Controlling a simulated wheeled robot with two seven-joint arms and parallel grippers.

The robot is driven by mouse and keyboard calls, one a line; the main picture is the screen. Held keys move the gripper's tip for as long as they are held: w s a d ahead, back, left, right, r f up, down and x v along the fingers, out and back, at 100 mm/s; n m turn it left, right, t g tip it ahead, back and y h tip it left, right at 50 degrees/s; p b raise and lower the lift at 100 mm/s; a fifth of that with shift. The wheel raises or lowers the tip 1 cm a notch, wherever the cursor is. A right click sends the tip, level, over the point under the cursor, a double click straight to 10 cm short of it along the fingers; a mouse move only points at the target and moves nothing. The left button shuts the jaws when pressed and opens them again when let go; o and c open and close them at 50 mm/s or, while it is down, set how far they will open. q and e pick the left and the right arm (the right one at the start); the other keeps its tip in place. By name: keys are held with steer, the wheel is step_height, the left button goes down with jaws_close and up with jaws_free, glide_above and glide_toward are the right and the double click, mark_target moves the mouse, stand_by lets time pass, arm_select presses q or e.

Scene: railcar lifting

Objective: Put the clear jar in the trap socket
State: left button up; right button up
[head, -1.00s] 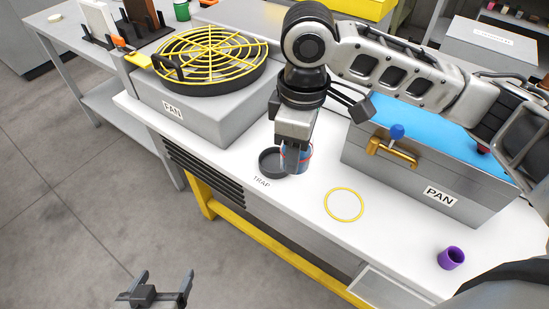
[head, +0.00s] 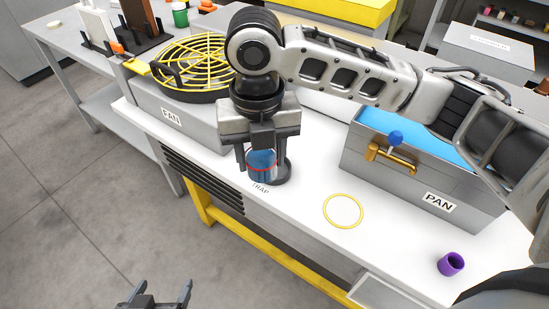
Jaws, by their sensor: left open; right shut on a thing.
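The clear jar (head: 262,164) shows blue inside with a red band near its lower part. My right gripper (head: 262,172) is shut on it, with one finger on each side. The trap socket (head: 281,176) is a dark round cup on the white bench top, beside the printed word TRAP. The jar overlaps the socket's left part in the head view. I cannot tell whether the jar is above the socket or in front of it. My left gripper (head: 155,298) is open and empty, low at the bottom left, over the floor.
The fan box with a yellow grille (head: 195,62) stands to the left of my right gripper. A grey PAN box (head: 420,180) with blue inside and a brass latch stands at right. A yellow ring (head: 343,193) and a purple cup (head: 451,263) are on the bench. White bench surface between them is clear.

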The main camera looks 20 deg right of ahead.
steer(key=w+d+f, duration=0.1)
steer(key=w+f, duration=0.1)
steer(key=w+d+f, duration=0.2)
steer(key=w+f, duration=0.1)
steer(key=w+d+f, duration=0.1)
steer(key=w+f, duration=0.2)
steer(key=shift+d, duration=0.4)
step_height(320, 180, down, 3)
steer(key=shift+w, duration=0.1)
steer(key=shift+f, duration=0.15)
steer(key=o, duration=1.1)
